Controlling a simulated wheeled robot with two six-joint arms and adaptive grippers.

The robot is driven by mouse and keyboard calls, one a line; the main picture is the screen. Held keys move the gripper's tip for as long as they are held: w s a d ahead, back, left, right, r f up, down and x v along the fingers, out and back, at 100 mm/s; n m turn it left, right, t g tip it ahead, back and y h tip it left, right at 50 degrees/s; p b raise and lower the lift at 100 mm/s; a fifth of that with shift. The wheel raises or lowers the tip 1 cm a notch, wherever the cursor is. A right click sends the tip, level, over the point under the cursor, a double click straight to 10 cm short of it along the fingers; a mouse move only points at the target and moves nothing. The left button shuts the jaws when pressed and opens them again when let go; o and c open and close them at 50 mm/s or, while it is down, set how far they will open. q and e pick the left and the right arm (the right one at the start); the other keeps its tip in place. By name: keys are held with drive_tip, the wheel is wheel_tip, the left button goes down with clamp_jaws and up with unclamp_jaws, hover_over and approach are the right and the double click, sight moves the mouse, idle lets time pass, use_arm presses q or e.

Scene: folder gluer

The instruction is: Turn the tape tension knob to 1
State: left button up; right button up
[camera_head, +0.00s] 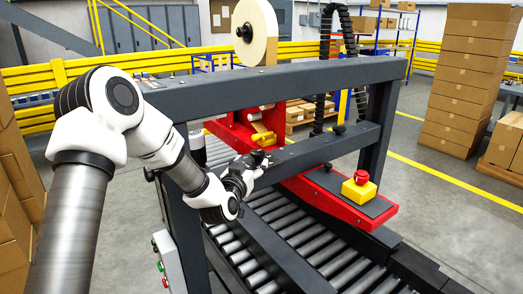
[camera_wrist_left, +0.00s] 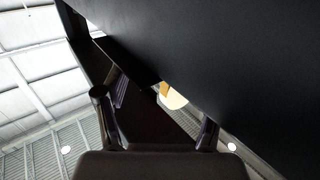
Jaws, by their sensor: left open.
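My left gripper (camera_head: 258,162) is at the near side of the machine's lower dark crossbar, under the yellow part of the red tape head (camera_head: 232,133). In the left wrist view my left gripper (camera_wrist_left: 155,112) is open, its fingers spread, with a dark bar filling the upper right and nothing clearly between the fingertips. A small dark knob (camera_head: 340,129) sits on the crossbar to the right, apart from the gripper. I cannot tell whether it is the tape tension knob, and no scale or number is readable. My right gripper is not in view.
The tape roll (camera_head: 255,35) stands above the upper beam (camera_head: 300,79). A red emergency button on a yellow box (camera_head: 359,187) sits on the red side plate. Rollers (camera_head: 320,240) run below. A control box (camera_head: 168,262) is at the near left post. Cartons (camera_head: 465,75) stand at right.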

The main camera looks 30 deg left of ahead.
sight(255, 155)
use_arm(q)
drive_tip(key=w+r, duration=0.1)
drive_tip(key=w+r+p, duration=0.1)
drive_tip(key=shift+w+r, duration=0.1)
drive_tip(key=shift+w, duration=0.2)
drive_tip(key=w, duration=0.1)
drive_tip(key=w+a+f, duration=0.1)
drive_tip(key=w, duration=0.1)
drive_tip(key=shift+f, duration=0.2)
drive_tip(key=shift+s+d+r, duration=0.1)
drive_tip(key=shift+s+r, duration=0.2)
drive_tip(key=shift+s, duration=0.1)
drive_tip(key=shift+c, duration=0.6)
drive_tip(key=c, duration=1)
